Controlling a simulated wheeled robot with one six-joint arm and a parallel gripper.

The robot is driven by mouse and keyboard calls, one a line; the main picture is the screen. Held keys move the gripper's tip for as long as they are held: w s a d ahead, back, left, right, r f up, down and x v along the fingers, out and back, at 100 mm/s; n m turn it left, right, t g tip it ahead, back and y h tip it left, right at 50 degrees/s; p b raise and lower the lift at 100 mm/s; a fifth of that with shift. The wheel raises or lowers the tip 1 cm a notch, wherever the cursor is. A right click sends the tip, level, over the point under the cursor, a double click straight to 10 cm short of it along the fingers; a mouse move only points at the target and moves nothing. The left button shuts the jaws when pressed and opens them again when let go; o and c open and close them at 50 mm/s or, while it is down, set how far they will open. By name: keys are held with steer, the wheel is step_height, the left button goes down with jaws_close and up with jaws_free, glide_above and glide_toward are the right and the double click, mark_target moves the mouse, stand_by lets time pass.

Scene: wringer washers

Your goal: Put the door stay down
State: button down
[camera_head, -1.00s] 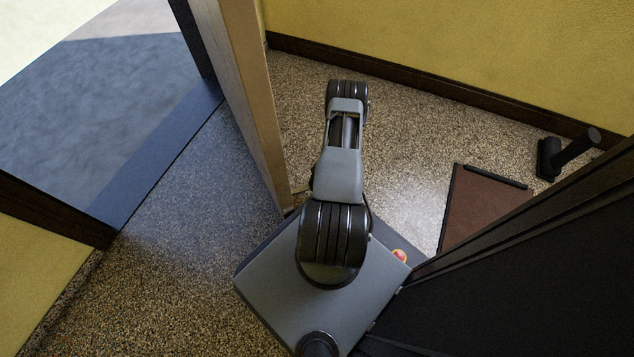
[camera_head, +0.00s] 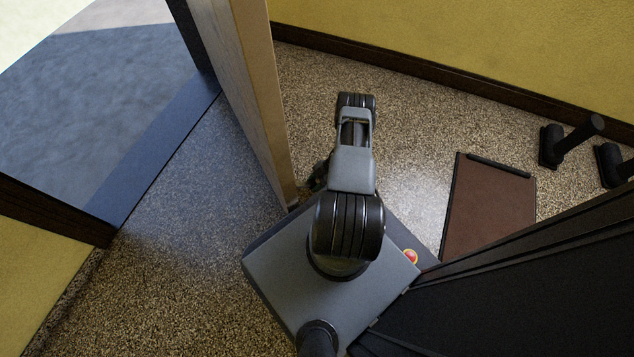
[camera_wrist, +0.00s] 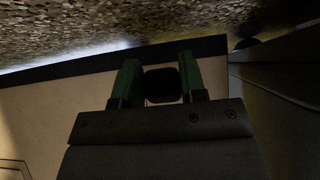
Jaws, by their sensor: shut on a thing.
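In the wrist view my gripper (camera_wrist: 160,76) has its two green fingers on either side of a small dark rounded block, which looks like the door stay (camera_wrist: 162,86). The fingers are shut on it. A pale panel, which looks like the door (camera_wrist: 60,115), fills much of the view behind and below the fingers, with a dark band along its edge. In the head view the door (camera_head: 245,90) stands open as a tall wooden leaf, left of my arm. My gripper and the stay are mostly hidden there by the arm.
Speckled floor (camera_head: 410,130) lies clear between the door and the yellow wall (camera_head: 450,35). A brown mat (camera_head: 490,210) and two dark upright objects (camera_head: 565,142) (camera_head: 612,162) are at the right. A large dark panel (camera_head: 540,290) stands close at the lower right. The doorway opens at the left.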

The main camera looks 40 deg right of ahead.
steer(key=shift+s+a+f, duration=0.15)
steer(key=shift+s+f, duration=0.05)
steer(key=shift+s, duration=0.05)
steer(key=c, duration=1.1)
jaws_free()
steer(key=o, duration=0.4)
steer(key=shift+w+r, duration=0.1)
steer(key=shift+d+r, duration=0.1)
steer(key=shift+d, duration=0.1)
steer(key=p+v, duration=0.3)
steer(key=v, duration=1)
steer(key=shift+d+r+p, duration=0.15)
steer(key=shift+d+p, duration=0.1)
steer(key=shift+p, duration=0.15)
